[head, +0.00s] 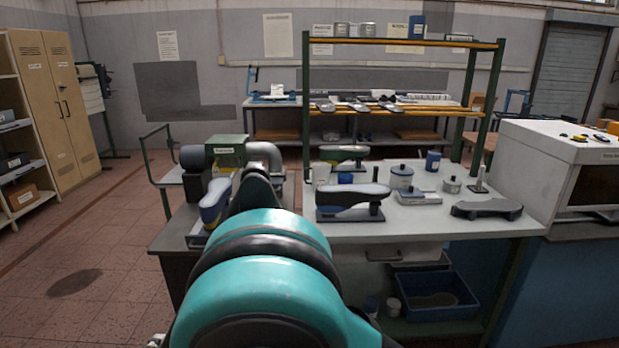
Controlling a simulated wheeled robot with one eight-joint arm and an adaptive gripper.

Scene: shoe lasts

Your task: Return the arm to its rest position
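My teal and black arm rises from the bottom centre of the head view and reaches forward over the left part of the workbench (420,228). Its far links hide my gripper, so I cannot see the fingers or whether they hold anything. A blue and grey shoe last (214,200) lies just left of the arm's far end; whether they touch I cannot tell.
A green machine (226,150) stands behind the arm's end. Tins (402,177), a blue cup (433,161) and a dark sole-shaped piece (486,208) are on the bench. A white cabinet (540,165) borders the right, a blue crate (436,296) is below. Floor (110,285) at left is clear.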

